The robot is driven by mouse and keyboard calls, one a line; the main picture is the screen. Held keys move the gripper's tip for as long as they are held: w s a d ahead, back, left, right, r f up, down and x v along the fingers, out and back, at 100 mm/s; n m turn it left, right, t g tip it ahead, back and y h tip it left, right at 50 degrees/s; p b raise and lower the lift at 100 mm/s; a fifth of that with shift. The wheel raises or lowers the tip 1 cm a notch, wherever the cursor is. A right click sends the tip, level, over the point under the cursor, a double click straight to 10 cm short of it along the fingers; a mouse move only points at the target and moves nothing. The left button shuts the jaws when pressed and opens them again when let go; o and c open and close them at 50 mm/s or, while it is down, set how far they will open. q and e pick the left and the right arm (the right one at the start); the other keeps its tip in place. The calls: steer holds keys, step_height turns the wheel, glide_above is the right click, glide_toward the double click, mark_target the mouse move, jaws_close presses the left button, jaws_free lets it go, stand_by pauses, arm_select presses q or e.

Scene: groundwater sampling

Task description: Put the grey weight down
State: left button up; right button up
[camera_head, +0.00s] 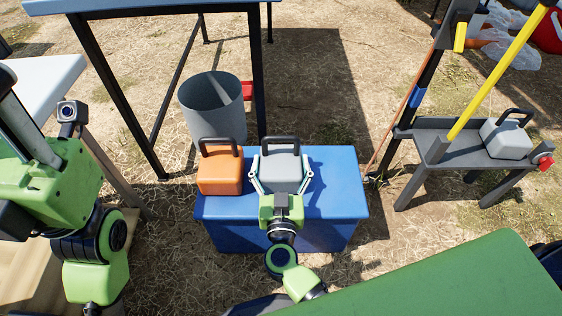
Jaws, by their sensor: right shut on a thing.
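A grey weight (281,170) with a dark handle is at the blue box's top, just right of an orange weight (219,174). My right gripper (281,182) reaches up from below in the picture, its two pale fingers pressed on the left and right sides of the grey weight. The weight looks upright. I cannot tell whether its base touches the blue box (338,185) or hangs slightly above it. A second grey weight (505,139) stands on the dark stand at the right. My left arm shows at the left, but its fingers are not visible.
The blue box top is bare to the right of the held weight. A grey bin (212,105) stands behind, by a blue-topped table (140,5). The dark stand (450,150) with a yellow bar is at the right. A green surface (450,285) fills the lower right.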

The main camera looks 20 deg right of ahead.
steer(key=shift+r, duration=0.2)
steer(key=o, duration=2.2)
steer(key=shift+f, duration=0.2)
steer(key=shift+c, duration=0.2)
